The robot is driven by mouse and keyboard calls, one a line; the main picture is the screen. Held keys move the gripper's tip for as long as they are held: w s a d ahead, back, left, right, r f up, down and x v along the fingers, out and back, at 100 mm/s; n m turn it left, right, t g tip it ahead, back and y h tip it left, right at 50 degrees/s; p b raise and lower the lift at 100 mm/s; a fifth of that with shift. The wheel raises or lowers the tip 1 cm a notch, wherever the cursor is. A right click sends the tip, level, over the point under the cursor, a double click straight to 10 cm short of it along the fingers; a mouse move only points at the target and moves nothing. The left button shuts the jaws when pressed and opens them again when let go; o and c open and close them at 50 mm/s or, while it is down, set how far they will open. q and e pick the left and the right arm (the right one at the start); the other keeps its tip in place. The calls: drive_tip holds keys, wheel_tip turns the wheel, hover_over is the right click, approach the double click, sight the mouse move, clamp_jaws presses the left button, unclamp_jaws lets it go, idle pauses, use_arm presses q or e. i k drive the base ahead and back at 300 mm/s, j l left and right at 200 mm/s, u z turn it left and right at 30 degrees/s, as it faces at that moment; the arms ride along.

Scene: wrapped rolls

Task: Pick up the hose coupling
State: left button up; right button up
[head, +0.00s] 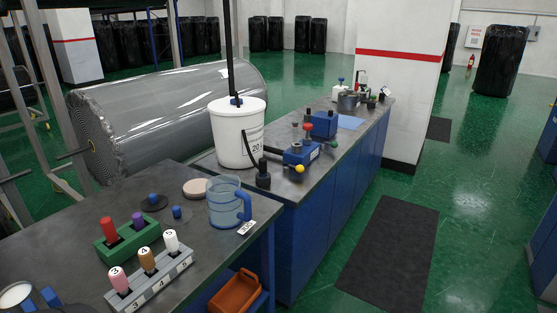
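I cannot tell for certain which thing is the hose coupling. A small black stepped fitting (263,174) stands upright on the far bench, just right of the white bucket (238,140). A grey metal cylindrical piece (347,102) stands farther back on the same bench, among small bottles. Neither of my grippers can be made out in the head view, and nothing is seen being held.
The near bench (75,228) carries a clear jug (224,203) with a blue handle, a green holder (128,240), a numbered grey holder (150,282) and knobbed discs. Blue valve blocks (300,155) stand behind the black fitting. Green floor (460,235) lies open at right.

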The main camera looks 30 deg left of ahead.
sight(263, 171)
drive_tip(key=i, duration=1.2)
drive_tip(key=i+l+u, duration=0.1)
drive_tip(key=i, duration=1.15)
drive_tip(key=i+l, duration=0.15)
drive_tip(key=i, duration=1.05)
drive_tip(key=u, duration=0.5)
drive_tip(key=i+u, duration=0.15)
drive_tip(key=u, duration=0.8)
drive_tip(key=l+u, duration=0.15)
drive_tip(key=u, duration=0.3)
drive_tip(key=i, duration=0.1)
